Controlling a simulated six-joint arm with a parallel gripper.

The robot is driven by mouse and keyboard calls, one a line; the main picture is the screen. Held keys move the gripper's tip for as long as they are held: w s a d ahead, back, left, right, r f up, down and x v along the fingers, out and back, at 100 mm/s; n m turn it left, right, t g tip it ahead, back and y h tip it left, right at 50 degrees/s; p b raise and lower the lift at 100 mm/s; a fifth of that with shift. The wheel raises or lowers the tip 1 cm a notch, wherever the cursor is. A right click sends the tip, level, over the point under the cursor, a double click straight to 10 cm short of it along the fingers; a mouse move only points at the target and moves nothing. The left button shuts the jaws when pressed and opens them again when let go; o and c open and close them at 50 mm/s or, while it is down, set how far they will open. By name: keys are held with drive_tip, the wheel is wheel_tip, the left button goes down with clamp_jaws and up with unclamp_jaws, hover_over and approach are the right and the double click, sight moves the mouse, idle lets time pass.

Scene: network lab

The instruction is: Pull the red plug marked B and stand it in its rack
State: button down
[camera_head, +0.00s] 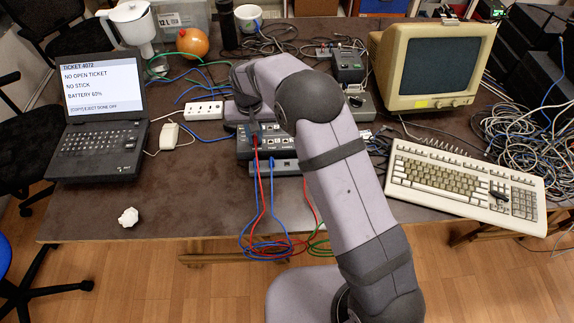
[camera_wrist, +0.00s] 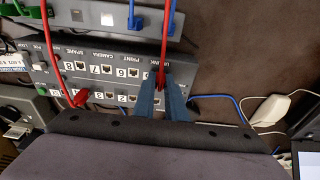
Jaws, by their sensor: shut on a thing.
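My gripper (camera_wrist: 163,102) has two blue fingers, shut on a red plug (camera_wrist: 161,84) by the UPLINK label of a dark switch box (camera_wrist: 120,60). Its red cable (camera_wrist: 166,35) runs up the wrist view. The plug's mark is not readable, and I cannot tell whether it is still seated. Another red plug (camera_wrist: 81,98) sits at the numbered ports to the left. A grey strip (camera_wrist: 75,14) with square openings and blue plugs (camera_wrist: 134,22) lies alongside the box. I cannot tell whether this is the rack. In the head view my gripper (camera_head: 252,126) is above the box's left part.
Red, blue and green cables (camera_head: 268,245) hang over the table's front edge. A white power strip (camera_head: 203,110) and laptop (camera_head: 100,130) are left. A keyboard (camera_head: 465,185) and monitor (camera_head: 430,65) are right. The front-left table is mostly clear beyond crumpled paper (camera_head: 128,217).

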drive_tip(key=shift+r, duration=0.45)
drive_tip(key=shift+r+p, duration=1.6)
drive_tip(key=shift+r, duration=0.25)
drive_tip(key=c, duration=2.5)
unclamp_jaws()
clamp_jaws()
